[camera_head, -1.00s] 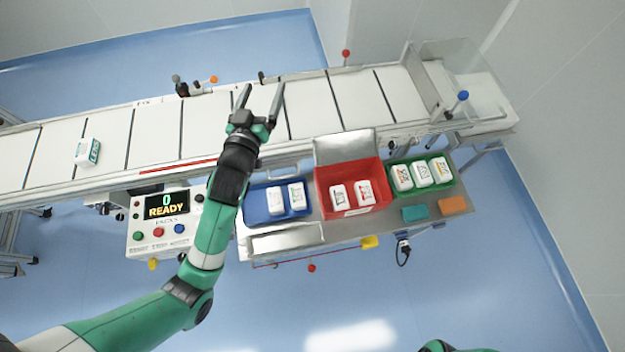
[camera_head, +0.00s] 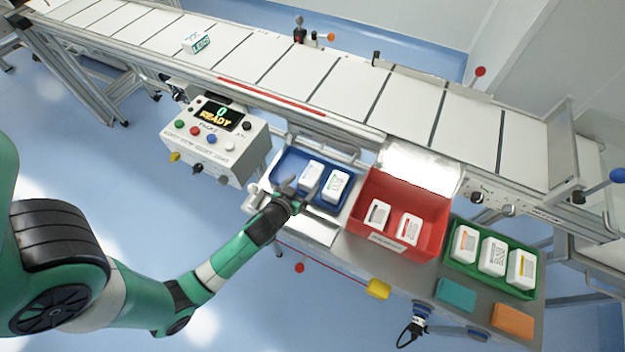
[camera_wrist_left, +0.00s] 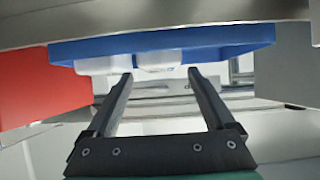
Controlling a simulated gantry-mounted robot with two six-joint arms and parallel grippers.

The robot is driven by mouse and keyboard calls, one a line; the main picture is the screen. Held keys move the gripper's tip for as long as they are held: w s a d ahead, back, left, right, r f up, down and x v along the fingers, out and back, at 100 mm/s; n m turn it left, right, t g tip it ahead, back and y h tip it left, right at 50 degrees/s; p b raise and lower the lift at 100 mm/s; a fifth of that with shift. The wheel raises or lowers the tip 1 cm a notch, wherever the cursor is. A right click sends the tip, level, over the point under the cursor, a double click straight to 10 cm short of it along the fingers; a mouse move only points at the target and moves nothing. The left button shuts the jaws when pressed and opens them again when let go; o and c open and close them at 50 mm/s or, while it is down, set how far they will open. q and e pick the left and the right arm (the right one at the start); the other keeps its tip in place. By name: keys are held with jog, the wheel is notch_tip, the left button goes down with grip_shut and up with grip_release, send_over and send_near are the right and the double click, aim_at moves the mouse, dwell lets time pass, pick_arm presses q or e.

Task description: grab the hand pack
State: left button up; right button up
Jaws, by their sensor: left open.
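The packs are small white blocks with printed labels; I cannot tell which one is called the hand pack. Two packs stand side by side in the blue tray, a left one (camera_head: 311,178) and a right one (camera_head: 336,186). My left gripper (camera_head: 308,193) is open and empty at the near side of the blue tray (camera_head: 291,160), close to these packs. In the left wrist view the open fingers (camera_wrist_left: 160,75) point toward the blue tray (camera_wrist_left: 225,37) and two white packs (camera_wrist_left: 100,65), with no pack between them. My right gripper is out of view.
A red bin (camera_head: 431,212) with two packs and a green tray (camera_head: 457,262) with several packs stand to the right. A conveyor (camera_head: 335,90) runs behind, carrying one green-and-white pack (camera_head: 196,43). A control box (camera_head: 222,149) reading READY stands left of the trays.

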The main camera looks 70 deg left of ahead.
aim_at(309, 178)
pick_arm(q)
jog(key=shift+w+a+f, duration=0.2)
jog(key=shift+w+a, duration=0.1)
jog(key=shift+a, duration=0.05)
jog(key=b+x, duration=0.4)
jog(key=x, duration=0.1)
jog(key=shift+f, duration=0.4)
jog(key=shift+w+a, duration=0.3)
jog(key=shift+w, duration=0.1)
jog(key=shift+r, duration=0.15)
jog(key=shift+c, duration=1.4)
jog(key=c, duration=1)
